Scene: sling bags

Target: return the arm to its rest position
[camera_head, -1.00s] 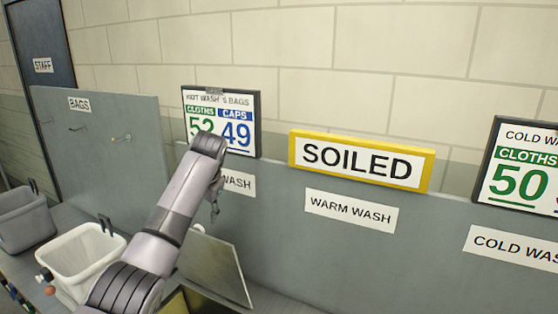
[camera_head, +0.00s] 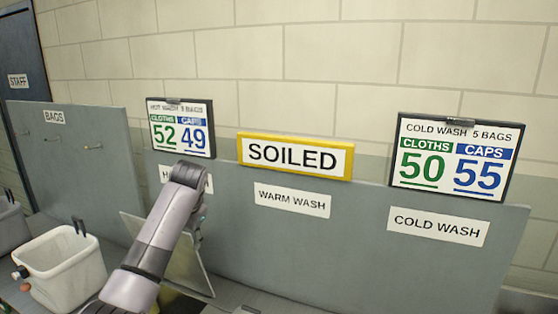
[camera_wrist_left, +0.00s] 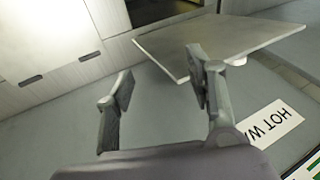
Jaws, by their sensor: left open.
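My left arm comes up from the bottom of the head view, and its wrist hides part of the hot wash label. My left gripper (camera_head: 199,222) shows there only as a small piece beside the wrist. In the left wrist view the two fingers of the left gripper (camera_wrist_left: 160,90) stand apart with nothing between them. Beyond the fingers are a grey panel (camera_wrist_left: 205,42) and the hot wash label (camera_wrist_left: 270,124). A gap between the fingers and the panel cannot be judged. My right gripper is not in view.
A white bin (camera_head: 65,270) stands at the lower left. The grey partition (camera_head: 350,240) carries a yellow-framed SOILED sign (camera_head: 295,156), a warm wash label (camera_head: 292,199) and a cold wash label (camera_head: 437,226). A hot wash board (camera_head: 181,128) and a cold wash board (camera_head: 453,157) stand along its top.

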